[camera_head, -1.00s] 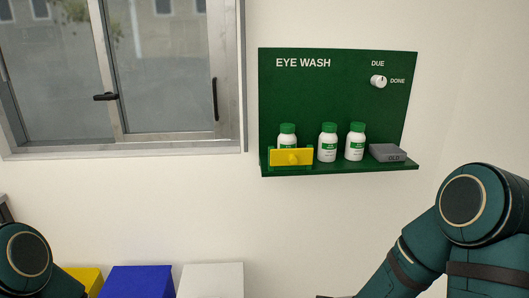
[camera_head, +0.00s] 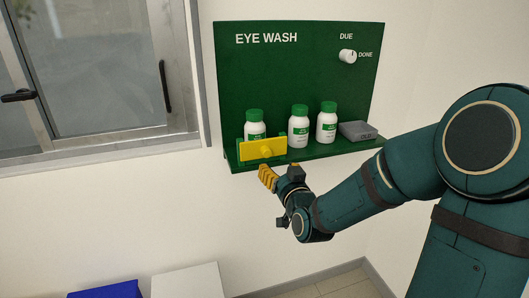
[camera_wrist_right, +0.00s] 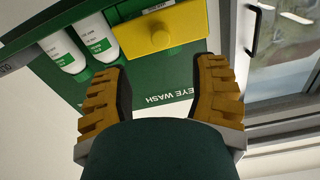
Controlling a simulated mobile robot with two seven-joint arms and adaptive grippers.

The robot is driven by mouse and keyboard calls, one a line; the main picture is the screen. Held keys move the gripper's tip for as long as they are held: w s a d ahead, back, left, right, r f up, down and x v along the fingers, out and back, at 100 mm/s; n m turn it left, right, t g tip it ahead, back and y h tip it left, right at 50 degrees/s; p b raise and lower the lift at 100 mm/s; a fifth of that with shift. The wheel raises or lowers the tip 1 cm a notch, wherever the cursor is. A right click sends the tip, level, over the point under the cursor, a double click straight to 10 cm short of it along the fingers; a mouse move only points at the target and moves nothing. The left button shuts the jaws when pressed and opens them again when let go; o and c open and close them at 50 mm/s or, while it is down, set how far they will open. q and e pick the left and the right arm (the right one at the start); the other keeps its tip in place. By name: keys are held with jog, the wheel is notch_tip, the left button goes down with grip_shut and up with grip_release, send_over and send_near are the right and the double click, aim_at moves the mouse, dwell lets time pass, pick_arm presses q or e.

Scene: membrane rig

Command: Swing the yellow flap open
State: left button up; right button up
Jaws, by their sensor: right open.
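The yellow flap (camera_head: 250,152) stands upright at the left end of the green shelf, across the front of the leftmost white bottle (camera_head: 255,130). A yellow knob (camera_head: 265,153) sticks out from its face. My right gripper (camera_head: 281,174) is open and empty, just below and in front of the flap, apart from it. In the right wrist view, the flap (camera_wrist_right: 185,22) and its knob (camera_wrist_right: 160,39) lie beyond the gap between the open fingers (camera_wrist_right: 163,72). My left gripper is out of view.
The green eye wash board (camera_head: 290,75) has a dial (camera_head: 347,56) at upper right. Two more bottles (camera_head: 298,128) and a grey box (camera_head: 359,131) stand on the shelf right of the flap. A window (camera_head: 100,80) is at left. A white box (camera_head: 187,281) is below.

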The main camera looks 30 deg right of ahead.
aim_at(268, 154)
jog(key=x, duration=0.9)
jog(key=shift+w, duration=0.4)
grip_shut()
